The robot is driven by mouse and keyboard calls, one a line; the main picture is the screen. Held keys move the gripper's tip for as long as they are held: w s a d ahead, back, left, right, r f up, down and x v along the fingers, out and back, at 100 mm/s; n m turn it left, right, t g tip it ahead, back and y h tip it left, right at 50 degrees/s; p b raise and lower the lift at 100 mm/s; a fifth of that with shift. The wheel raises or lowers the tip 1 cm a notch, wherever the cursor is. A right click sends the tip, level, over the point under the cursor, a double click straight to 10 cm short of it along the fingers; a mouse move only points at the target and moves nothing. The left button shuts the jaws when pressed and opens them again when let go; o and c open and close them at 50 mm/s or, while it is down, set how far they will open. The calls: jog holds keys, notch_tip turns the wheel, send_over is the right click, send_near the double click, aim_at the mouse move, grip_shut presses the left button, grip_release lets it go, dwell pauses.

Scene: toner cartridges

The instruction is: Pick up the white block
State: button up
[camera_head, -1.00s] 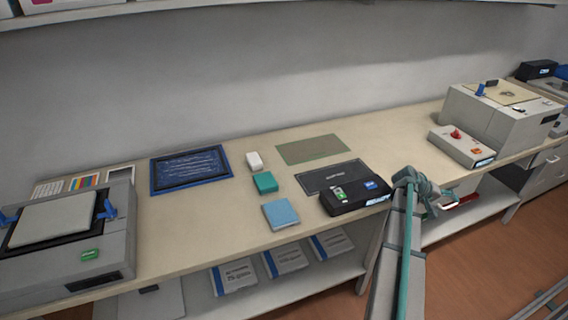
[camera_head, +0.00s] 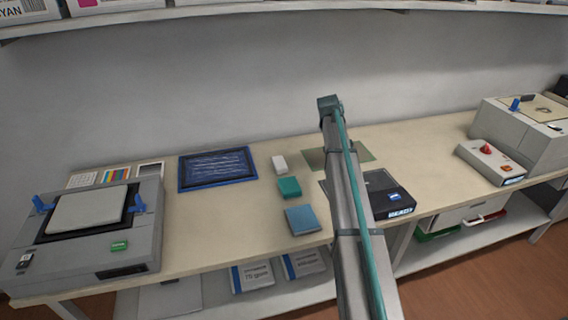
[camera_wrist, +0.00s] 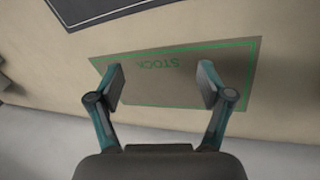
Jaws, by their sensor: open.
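The white block (camera_head: 279,164) lies on the bench in the head view, behind a teal block (camera_head: 289,187) and right of a blue framed tray. It does not show in the wrist view. My gripper (camera_wrist: 162,84) is open and empty in the wrist view, with its two fingers apart over a mat marked STOCK (camera_wrist: 150,92). In the head view my arm reaches up over the bench to the right of the white block, and the fingers are not clearly seen there.
A light blue pad (camera_head: 302,220) lies in front of the teal block. The blue framed tray (camera_head: 181,186) is left of the white block. A black device (camera_head: 388,196) sits right of my arm. Grey machines stand at the left (camera_head: 140,250) and right (camera_head: 545,150). A shelf (camera_head: 250,12) runs above.

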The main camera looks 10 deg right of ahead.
aim_at(279, 162)
jog(key=w+a+r+n+y, duration=0.2)
jog(key=w+a, duration=0.1)
jog(key=a, duration=0.8)
jog(key=w+a+r+n+y, duration=0.1)
jog(key=w+a+r+y, duration=0.15)
jog(key=a, duration=0.95)
jog(key=shift+g+h, duration=0.3)
jog(key=shift+h, duration=0.15)
jog(key=shift+d+f+p, duration=0.15)
jog(key=shift+f+p, duration=0.95)
jog(key=shift+f, duration=1.5)
jog(key=shift+d+f+p, duration=0.1)
jog(key=shift+f+p, duration=0.95)
jog(key=shift+f, duration=1.5)
jog(key=c, duration=1.3)
jog(key=shift+r, duration=0.2)
